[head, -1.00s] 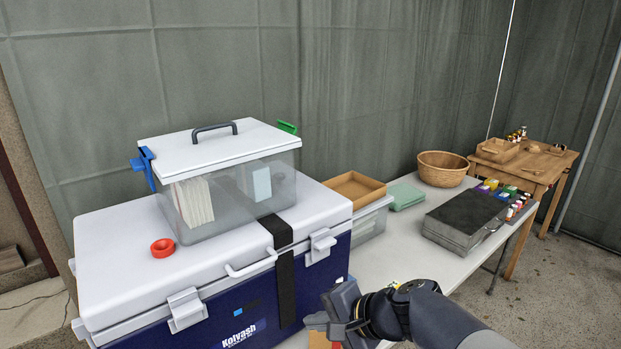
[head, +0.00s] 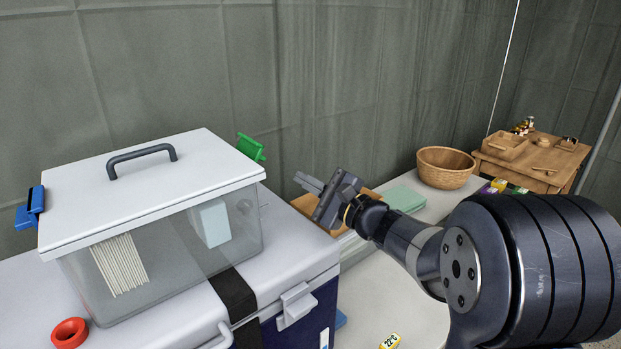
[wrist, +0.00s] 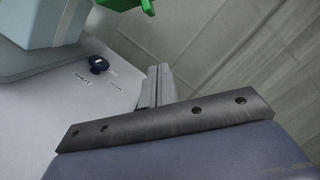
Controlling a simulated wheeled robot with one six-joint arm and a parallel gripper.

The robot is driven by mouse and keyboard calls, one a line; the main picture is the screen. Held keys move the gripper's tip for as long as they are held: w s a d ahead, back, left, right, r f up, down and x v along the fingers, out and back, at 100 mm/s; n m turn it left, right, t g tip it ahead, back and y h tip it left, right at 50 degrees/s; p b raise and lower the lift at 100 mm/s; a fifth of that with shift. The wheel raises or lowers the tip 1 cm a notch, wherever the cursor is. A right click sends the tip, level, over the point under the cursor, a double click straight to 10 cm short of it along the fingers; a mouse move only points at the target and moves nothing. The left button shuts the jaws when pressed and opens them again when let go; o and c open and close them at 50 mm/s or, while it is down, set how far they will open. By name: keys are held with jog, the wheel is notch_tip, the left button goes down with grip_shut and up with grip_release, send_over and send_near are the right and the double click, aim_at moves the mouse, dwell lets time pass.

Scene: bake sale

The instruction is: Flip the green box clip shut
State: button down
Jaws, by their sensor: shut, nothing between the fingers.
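The green clip (head: 250,147) sticks out, raised, at the right end of the clear box's white lid (head: 150,190). The clear box (head: 185,255) stands on the cooler. The green clip also shows at the top edge of the wrist view (wrist: 122,4), cut off by the frame.
The box rests on the white cooler lid (head: 285,245), with a red ring (head: 69,333) at front left. A wooden tray (head: 305,207), a green cloth (head: 404,199) and a wicker basket (head: 445,168) lie right, beyond my arm. A grey curtain hangs behind.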

aim_at(262, 148)
jog(key=w+a+r+p, duration=0.2)
jog(key=a+r+p, duration=0.1)
jog(key=a, duration=0.4)
jog(key=shift+w, duration=0.3)
jog(key=shift+s+a+r+n+b, duration=0.1)
jog(key=shift+r+n+b, duration=0.45)
jog(key=shift+n+b, duration=0.55)
jog(key=shift+s+a+r+n+g+b, duration=0.15)
jog(key=shift+a+r+n+g+b, duration=0.25)
jog(key=shift+n+b, duration=0.55)
jog(key=shift+s+a+r+n+g+b, duration=0.2)
jog(key=shift+r+n+b, duration=0.45)
jog(key=shift+n+b, duration=0.35)
jog(key=shift+s+a+r+n+g+b, duration=0.25)
jog(key=shift+r+n+b, duration=0.25)
jog(key=shift+n+b, duration=0.45)
jog(key=shift+w+h, duration=0.1)
jog(key=shift+h, duration=0.2)
jog(key=shift+d, duration=0.1)
